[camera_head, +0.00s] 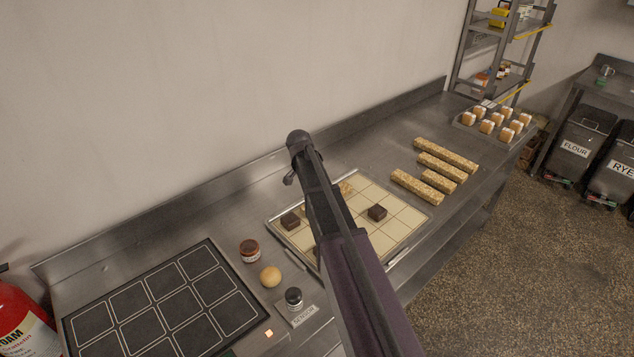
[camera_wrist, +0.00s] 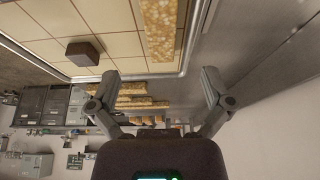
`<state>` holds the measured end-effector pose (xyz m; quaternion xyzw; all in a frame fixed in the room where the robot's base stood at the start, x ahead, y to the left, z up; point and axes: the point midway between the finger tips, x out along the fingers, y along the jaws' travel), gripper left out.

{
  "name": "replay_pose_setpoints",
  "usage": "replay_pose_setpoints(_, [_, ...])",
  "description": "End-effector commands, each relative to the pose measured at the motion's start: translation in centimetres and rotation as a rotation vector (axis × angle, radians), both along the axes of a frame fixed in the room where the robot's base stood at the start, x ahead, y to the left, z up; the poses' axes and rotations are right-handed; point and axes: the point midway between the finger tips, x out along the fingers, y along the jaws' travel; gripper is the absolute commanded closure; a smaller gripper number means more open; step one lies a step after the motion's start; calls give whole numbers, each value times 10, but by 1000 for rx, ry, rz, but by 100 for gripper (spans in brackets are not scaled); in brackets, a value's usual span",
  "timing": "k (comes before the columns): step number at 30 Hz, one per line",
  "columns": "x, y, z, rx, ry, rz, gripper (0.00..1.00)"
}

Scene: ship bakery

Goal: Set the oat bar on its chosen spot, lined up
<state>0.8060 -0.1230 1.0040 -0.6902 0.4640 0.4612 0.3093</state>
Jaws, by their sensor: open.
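A cream tray with a grid of squares (camera_head: 408,215) lies on the steel counter, partly hidden behind my arm. An oat bar (camera_wrist: 160,30) lies on it near one rim in the wrist view; part of it shows beside my arm in the head view (camera_head: 345,188). My gripper (camera_wrist: 158,82) is open and empty, and the bar appears beyond and between its fingers, apart from them. Two dark brown blocks (camera_head: 377,212) (camera_head: 290,221) sit on the tray; one shows in the wrist view (camera_wrist: 82,52).
Several more oat bars (camera_head: 425,187) lie on the counter right of the tray. The wall upstand runs behind.

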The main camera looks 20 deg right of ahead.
Motion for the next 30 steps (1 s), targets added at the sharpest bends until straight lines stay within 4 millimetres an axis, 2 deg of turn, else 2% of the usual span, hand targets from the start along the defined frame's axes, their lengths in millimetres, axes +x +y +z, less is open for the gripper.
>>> replay_pose_setpoints(5, [-11, 5, -1, 6, 17, 35, 0])
replay_pose_setpoints(8, [-29, 13, -2, 19, 47, 94, 0])
replay_pose_setpoints(14, [-88, 42, -7, 65, 144, 324, 0])
replay_pose_setpoints(24, [-213, 98, -13, 176, 301, 867, 0])
replay_pose_setpoints(27, [-240, 110, -14, 203, 324, 997, 0])
replay_pose_setpoints(30, [-257, 118, -14, 220, 337, 1092, 0])
